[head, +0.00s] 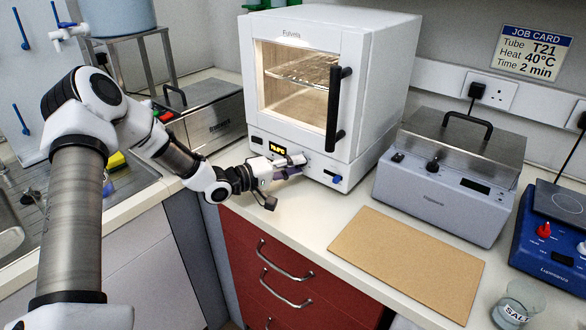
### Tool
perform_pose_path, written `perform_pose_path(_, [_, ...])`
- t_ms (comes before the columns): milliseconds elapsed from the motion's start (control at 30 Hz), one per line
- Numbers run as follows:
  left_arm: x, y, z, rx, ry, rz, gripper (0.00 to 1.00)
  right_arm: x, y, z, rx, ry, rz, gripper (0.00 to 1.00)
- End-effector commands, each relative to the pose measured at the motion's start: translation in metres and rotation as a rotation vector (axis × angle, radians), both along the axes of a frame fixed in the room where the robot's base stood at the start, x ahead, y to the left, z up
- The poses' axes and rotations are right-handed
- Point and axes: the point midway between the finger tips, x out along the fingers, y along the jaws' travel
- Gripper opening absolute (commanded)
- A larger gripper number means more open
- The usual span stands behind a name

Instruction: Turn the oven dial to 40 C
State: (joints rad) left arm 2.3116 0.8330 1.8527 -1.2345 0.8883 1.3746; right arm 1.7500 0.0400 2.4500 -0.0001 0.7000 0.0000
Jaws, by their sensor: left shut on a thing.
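The white oven (345,70) stands on the counter with its glass door shut and a wire shelf lit inside. My left gripper (296,168) is at the oven's lower front panel, shut on the dial, which its fingers mostly hide. I cannot make out the dial's setting. A small display (277,149) glows yellow just above the gripper; its digits are too small to read surely. The job card (535,50) on the wall reads Tube T21, Heat 40°C, Time 2 min. My right gripper is not in view.
A grey lidded bath (440,190) stands right of the oven, and another steel-lidded unit (205,115) stands to its left. A tan board (408,262) lies in front. A blue hotplate (555,235) and a glass labelled SALT (519,303) are at the right.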

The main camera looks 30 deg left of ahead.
Motion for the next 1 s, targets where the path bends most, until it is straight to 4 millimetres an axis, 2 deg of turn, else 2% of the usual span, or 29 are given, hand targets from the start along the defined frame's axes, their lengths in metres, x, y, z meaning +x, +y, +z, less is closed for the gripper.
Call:
perform_pose_path(200, [0.0004,-0.0004,-0.0007,-0.151,0.010,-0.002,0.00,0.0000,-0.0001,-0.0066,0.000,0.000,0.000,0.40])
perform_pose_path(433, [0.0005,-0.0003,0.0001,-0.248,0.018,-0.001,0.00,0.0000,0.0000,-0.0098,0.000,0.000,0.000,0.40])
perform_pose_path(1000, [0.0006,-0.0002,0.0016,-0.283,0.019,-0.001,0.00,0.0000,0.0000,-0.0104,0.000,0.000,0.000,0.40])
